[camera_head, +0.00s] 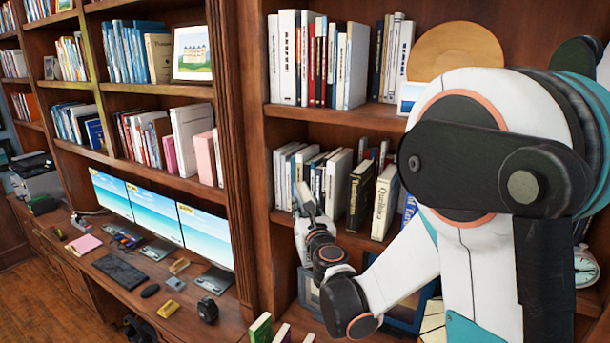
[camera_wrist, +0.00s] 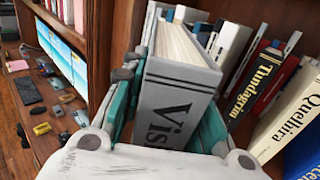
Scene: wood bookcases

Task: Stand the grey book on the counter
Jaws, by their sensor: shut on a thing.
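The grey book (camera_wrist: 185,76) is in my gripper (camera_wrist: 172,100), which is shut on it in the wrist view. The teal fingers press on both sides of it. Its spine with large dark letters "Vis" faces the camera, and its page edges show on top. In the head view my gripper (camera_head: 315,228) is in front of the middle shelf of the right bookcase, beside the row of books; the held book is mostly hard to make out there. The wooden counter (camera_head: 140,268) runs along the lower left, below the shelves.
Monitors (camera_head: 203,238), a keyboard (camera_head: 120,270), a mouse (camera_head: 150,290) and small items crowd the counter. A green book (camera_head: 261,328) shows at the bottom edge. A wooden upright (camera_head: 238,150) separates the bookcases.

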